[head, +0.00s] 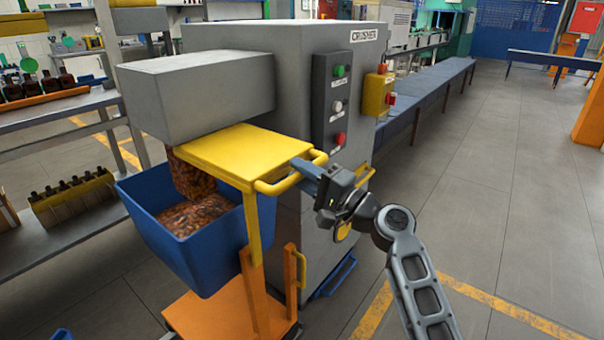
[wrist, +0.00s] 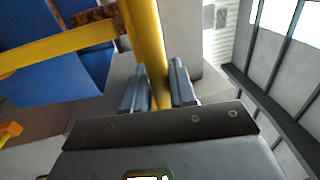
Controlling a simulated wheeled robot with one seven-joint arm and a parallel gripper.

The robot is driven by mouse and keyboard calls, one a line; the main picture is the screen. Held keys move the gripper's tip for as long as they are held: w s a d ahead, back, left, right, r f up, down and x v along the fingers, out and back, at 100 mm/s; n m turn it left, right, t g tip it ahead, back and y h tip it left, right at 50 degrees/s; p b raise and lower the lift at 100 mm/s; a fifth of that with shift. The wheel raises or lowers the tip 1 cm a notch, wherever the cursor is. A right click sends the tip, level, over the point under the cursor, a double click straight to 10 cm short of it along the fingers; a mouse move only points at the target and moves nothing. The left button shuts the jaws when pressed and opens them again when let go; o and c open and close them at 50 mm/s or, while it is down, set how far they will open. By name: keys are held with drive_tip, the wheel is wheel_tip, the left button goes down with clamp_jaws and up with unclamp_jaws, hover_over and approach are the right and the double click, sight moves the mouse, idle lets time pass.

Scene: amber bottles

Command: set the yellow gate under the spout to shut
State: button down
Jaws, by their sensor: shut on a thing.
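The yellow gate (head: 235,153) is a flat plate in the head view. It sticks out from below the grey spout (head: 200,90) towards the front right. A yellow bar handle (head: 270,187) is on its right side. My gripper (head: 310,170) is shut on this handle at its right end. In the wrist view the yellow bar (wrist: 147,35) passes between the two fingers of my gripper (wrist: 157,82). Brown-amber material (head: 190,177) hangs in a column below the spout, above a blue bin (head: 205,250) holding more of it. The gate's inner edge is hidden under the spout.
The grey crusher cabinet (head: 290,75) with its button panel (head: 336,105) stands behind my gripper. An orange cart (head: 215,318) is below the bin. Shelves with bottles (head: 45,85) are at left. The floor (head: 480,200) at right is clear.

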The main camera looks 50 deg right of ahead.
sight(248, 152)
drive_tip(key=shift+w, duration=0.1)
drive_tip(key=w+b, duration=0.1)
drive_tip(key=w, duration=0.4)
drive_tip(key=w+b, duration=0.1)
drive_tip(key=w, duration=0.4)
drive_tip(key=w+b, duration=0.2)
drive_tip(key=w, duration=0.4)
drive_tip(key=shift+w+a, duration=0.1)
drive_tip(key=shift+a, duration=0.2)
drive_tip(key=c, duration=1.1)
unclamp_jaws()
drive_tip(key=shift+o, duration=0.2)
drive_tip(key=shift+s+d+f+b, duration=0.15)
drive_tip(key=shift+s+f, duration=0.1)
drive_tip(key=shift+s, duration=1.05)
drive_tip(key=shift+s+a+f+b, duration=0.1)
drive_tip(key=shift+s+f+b, duration=0.15)
drive_tip(key=shift+s, duration=1.05)
drive_tip(key=shift+s+d+f+b, duration=0.1)
drive_tip(key=shift+s+f, duration=0.15)
drive_tip(key=shift+s, duration=1.05)
